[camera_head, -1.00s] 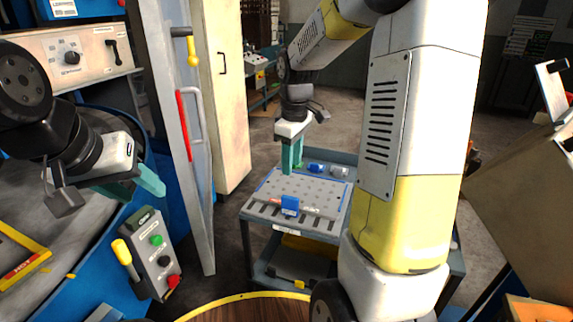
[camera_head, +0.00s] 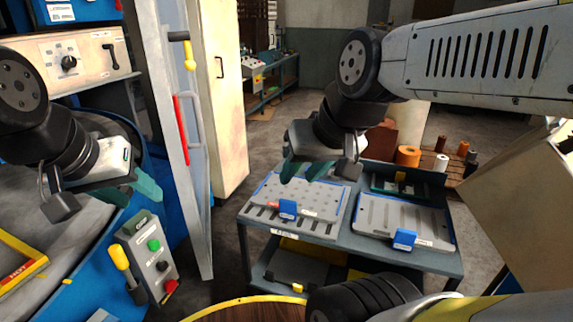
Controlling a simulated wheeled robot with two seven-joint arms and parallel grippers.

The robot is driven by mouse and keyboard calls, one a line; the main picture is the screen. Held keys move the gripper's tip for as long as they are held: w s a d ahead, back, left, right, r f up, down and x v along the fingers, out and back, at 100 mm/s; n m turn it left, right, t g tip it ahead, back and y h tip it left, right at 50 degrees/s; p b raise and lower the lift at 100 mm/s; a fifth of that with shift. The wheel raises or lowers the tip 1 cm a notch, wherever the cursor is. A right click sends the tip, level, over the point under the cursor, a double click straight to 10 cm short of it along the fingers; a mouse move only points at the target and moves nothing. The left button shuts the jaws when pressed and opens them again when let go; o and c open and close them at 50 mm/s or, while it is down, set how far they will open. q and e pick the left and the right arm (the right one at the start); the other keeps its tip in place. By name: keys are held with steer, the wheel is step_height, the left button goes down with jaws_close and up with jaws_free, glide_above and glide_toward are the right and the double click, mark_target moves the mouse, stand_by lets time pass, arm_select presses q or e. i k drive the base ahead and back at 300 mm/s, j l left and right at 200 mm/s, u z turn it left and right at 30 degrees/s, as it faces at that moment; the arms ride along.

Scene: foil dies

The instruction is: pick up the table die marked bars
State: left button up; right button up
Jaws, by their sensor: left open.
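A grey plate die with long bar-shaped slots (camera_head: 385,214) lies on the right of the cart top, with a blue block handle (camera_head: 405,239) at its front edge. A second plate die with a dotted face (camera_head: 318,203) lies to its left, with its own blue handle (camera_head: 288,209). My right gripper (camera_head: 302,178) has teal fingers, apart and empty, above the back of the dotted die, left of the barred die. My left gripper (camera_head: 148,192) is open and empty at the left, beside the blue machine, far from the cart.
The cart (camera_head: 345,241) has a lower shelf. Rolls, one orange (camera_head: 408,156), stand behind. A grey door with a red handle (camera_head: 181,130) and a control box (camera_head: 150,262) are at left; a beige cabinet (camera_head: 510,190) is at right.

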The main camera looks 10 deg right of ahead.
mark_target(407, 224)
steer(key=z, duration=1.65)
steer(key=u, duration=0.45)
